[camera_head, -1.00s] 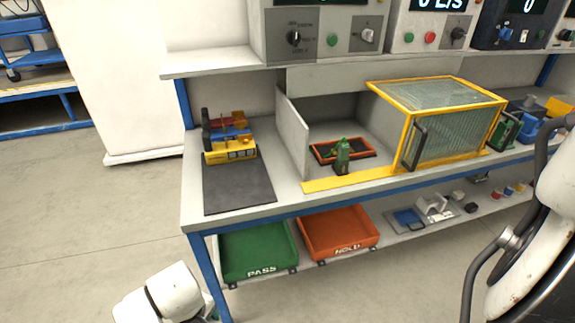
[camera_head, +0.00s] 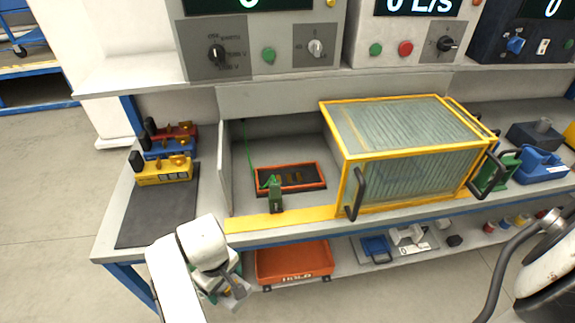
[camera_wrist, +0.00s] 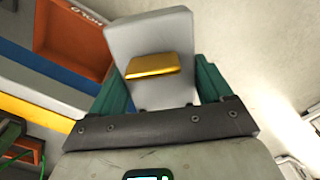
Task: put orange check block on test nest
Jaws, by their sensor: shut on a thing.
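My gripper (camera_head: 226,284) is at the bench's front edge, lower left of centre in the head view. In the wrist view its green fingers (camera_wrist: 162,86) are shut on a grey block (camera_wrist: 150,30) with a gold bar across its face. I see no orange on this block. The orange-rimmed nest (camera_head: 322,171) with a dark inside lies in the grey bay on the bench, beyond and right of my gripper. A small green clamp-like part (camera_head: 276,197) stands at its front edge. The held block is apart from the nest.
Yellow (camera_head: 163,172), blue and red blocks with brass parts sit by a dark mat (camera_head: 155,218) at left. A yellow-framed clear guard (camera_head: 405,145) stands right of the nest. A yellow strip (camera_head: 285,218) edges the bay. An orange HOLD tray (camera_head: 293,262) is below.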

